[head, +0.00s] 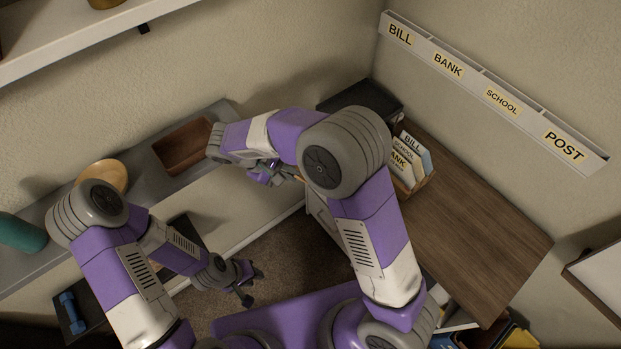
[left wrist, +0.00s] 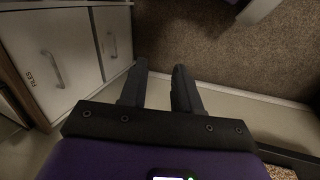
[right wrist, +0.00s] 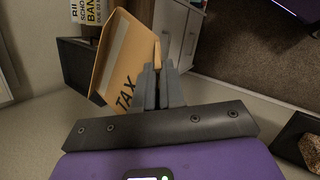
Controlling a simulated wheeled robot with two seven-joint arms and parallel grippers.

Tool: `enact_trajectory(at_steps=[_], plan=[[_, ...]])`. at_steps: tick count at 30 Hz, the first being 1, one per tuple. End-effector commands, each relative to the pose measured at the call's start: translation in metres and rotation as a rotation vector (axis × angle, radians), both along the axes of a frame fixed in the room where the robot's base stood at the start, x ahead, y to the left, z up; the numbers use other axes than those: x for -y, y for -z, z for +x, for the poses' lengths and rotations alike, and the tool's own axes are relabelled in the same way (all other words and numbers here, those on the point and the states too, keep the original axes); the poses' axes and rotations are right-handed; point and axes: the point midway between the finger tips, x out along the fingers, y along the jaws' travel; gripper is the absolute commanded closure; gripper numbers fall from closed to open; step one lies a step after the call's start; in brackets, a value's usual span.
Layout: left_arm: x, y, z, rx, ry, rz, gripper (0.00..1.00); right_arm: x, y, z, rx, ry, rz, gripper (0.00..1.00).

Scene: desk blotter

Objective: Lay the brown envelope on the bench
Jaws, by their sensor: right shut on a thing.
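The brown envelope (right wrist: 124,58), marked TAX, is between the fingers of my right gripper (right wrist: 162,70) in the right wrist view. It is tilted and clear of any surface I can make out. In the head view my right gripper (head: 284,173) is near the back corner; my arm hides nearly all of the envelope there. My left gripper (head: 252,286) is open and empty, low over the brown carpet; its parted fingers also show in the left wrist view (left wrist: 160,68). A long grey bench-like surface (head: 62,212) runs along the back wall.
The grey surface bears a wooden tray (head: 164,160), a round wooden item (head: 104,174) and a teal bottle (head: 20,234). The wooden desktop (head: 480,225) at right is mostly clear, with a card box (head: 424,186) at its back. Labelled wall slots (head: 492,80) hang above.

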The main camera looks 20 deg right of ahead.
Motion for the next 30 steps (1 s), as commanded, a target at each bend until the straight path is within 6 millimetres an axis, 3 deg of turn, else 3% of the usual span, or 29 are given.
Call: enact_trajectory(at_steps=[4, 8, 14, 21, 25, 30], plan=[[0.000, 0.000, 0.000, 0.000, 0.000, 0.000, 0.68, -0.018, -0.014, 0.005, 0.001, -0.094, 0.000, 1.00], [0.002, -0.001, 0.003, 0.009, 0.000, 0.003, 0.84, -0.024, -0.018, 0.007, 0.001, -0.129, 0.000, 1.00], [0.020, -0.018, 0.035, 0.118, -0.025, 0.043, 0.84, -0.025, -0.019, 0.008, 0.000, -0.135, -0.001, 1.00], [0.069, -0.071, 0.093, 0.380, -0.107, 0.095, 0.84, -0.024, -0.019, 0.008, 0.001, -0.134, -0.001, 1.00], [0.100, -0.109, 0.112, 0.524, -0.157, 0.097, 0.84, -0.024, -0.019, 0.007, 0.000, -0.134, -0.001, 1.00], [0.141, -0.164, 0.121, 0.708, -0.225, 0.074, 0.84, -0.024, -0.019, 0.007, 0.000, -0.133, 0.000, 1.00]])
